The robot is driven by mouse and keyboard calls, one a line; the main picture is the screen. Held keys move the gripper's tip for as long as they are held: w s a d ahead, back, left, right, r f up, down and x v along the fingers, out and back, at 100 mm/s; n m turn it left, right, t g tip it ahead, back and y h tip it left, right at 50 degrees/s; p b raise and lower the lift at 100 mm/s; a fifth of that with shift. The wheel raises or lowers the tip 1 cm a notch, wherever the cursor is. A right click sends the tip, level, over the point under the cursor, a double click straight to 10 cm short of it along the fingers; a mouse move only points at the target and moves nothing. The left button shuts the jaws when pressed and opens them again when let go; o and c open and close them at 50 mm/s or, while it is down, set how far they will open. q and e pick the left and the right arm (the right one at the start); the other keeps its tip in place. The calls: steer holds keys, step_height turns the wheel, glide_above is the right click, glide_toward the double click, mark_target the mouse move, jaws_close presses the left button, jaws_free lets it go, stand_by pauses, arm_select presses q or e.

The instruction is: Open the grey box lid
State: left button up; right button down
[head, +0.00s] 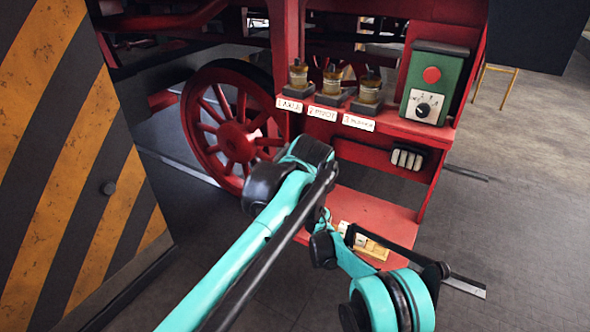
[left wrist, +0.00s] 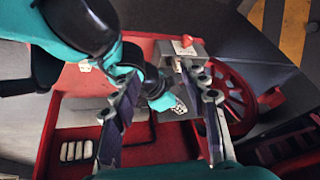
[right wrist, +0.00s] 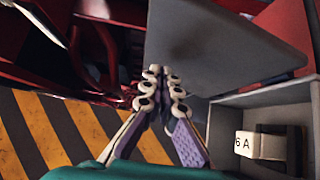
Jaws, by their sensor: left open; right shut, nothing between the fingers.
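The grey box (right wrist: 222,125) is at the right of the right wrist view, with its interior partly visible and a block marked "6 A" (right wrist: 262,146) inside. Its grey lid (right wrist: 225,45) stands raised at an angle, away from the box opening. My right gripper (right wrist: 162,80) is shut and empty, its fingertips over the lid's lower left part; I cannot tell whether they touch it. My left gripper (left wrist: 168,82) is open in the left wrist view, with teal arm parts and a small grey box-like thing (left wrist: 190,50) beyond its fingers. The head view does not show the box clearly behind my arm.
In the head view, a red frame carries several labelled oilers (head: 330,82) and a green control box (head: 434,82). A red spoked wheel (head: 235,130) stands behind. A yellow-black striped panel (head: 65,150) is at left. Open floor (head: 530,200) lies at right.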

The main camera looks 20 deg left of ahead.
arm_select(q)
steer(key=s+d+f+m+t+h+b, duration=0.1)
steer(key=s+d+f+m+t+h, duration=0.2)
steer(key=s+f, duration=0.9)
steer(key=s+d, duration=0.1)
steer(key=d, duration=0.2)
steer(key=shift+s+f+m, duration=0.25)
steer(key=shift+f+m, duration=0.1)
steer(key=shift+m, duration=0.05)
arm_select(e)
steer(key=shift+s, duration=0.2)
arm_select(q)
steer(key=shift+d, duration=0.1)
